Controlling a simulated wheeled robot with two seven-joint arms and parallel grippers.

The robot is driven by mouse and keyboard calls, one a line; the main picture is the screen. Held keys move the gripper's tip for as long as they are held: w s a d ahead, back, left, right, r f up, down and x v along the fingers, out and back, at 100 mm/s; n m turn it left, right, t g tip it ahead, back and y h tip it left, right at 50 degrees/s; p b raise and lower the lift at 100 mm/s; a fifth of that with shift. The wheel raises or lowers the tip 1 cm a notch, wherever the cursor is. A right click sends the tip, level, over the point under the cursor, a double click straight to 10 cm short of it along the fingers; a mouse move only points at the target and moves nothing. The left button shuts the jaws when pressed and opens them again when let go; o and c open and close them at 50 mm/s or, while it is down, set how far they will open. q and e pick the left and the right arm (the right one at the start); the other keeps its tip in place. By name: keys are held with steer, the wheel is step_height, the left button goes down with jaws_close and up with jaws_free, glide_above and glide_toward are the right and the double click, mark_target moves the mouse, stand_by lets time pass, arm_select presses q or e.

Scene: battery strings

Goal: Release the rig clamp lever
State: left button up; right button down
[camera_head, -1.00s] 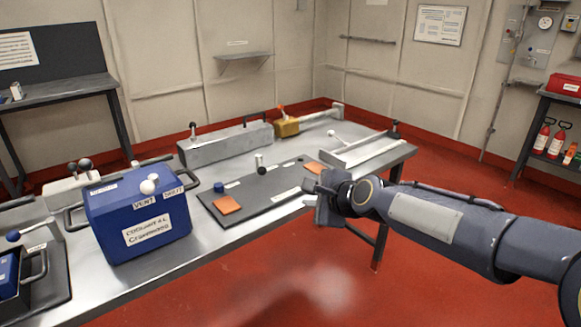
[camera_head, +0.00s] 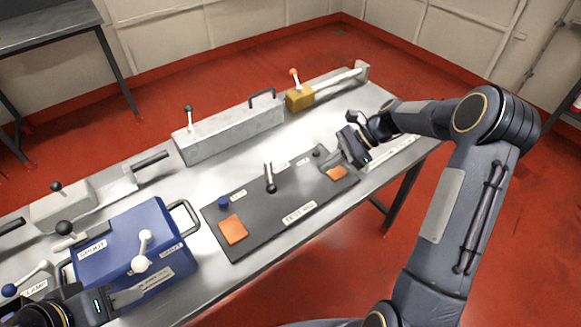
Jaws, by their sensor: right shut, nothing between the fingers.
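A dark plate (camera_head: 290,221) lies on the metal bench, with a small label on its front edge that seems to read "TEST RIG". An upright metal lever (camera_head: 268,175) with a black knob stands near its middle. An orange pad (camera_head: 232,229) lies at each end, and a blue knob (camera_head: 223,202) is at the left. My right gripper (camera_head: 348,153) is shut and empty, low over the plate's right end by the other orange pad (camera_head: 337,173); it partly hides that area. My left gripper (camera_head: 122,298) is at the lower left, in front of the blue box; its jaw opening is unclear.
A grey block (camera_head: 230,130) with a lever and a yellow block (camera_head: 300,97) with an orange-knobbed lever stand behind. A "CLAMP" label (camera_head: 35,286) shows at far left.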

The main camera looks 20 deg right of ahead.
mark_target(269, 177)
steer(key=p+x, duration=0.1)
steer(key=x, duration=0.7)
steer(key=shift+s+a+f, duration=0.1)
steer(key=shift+a+f, duration=0.05)
steer(key=shift+a, duration=0.2)
steer(key=shift+a+r+p, duration=0.2)
steer(key=shift+a+p, duration=0.7)
steer(key=shift+a, duration=1.2)
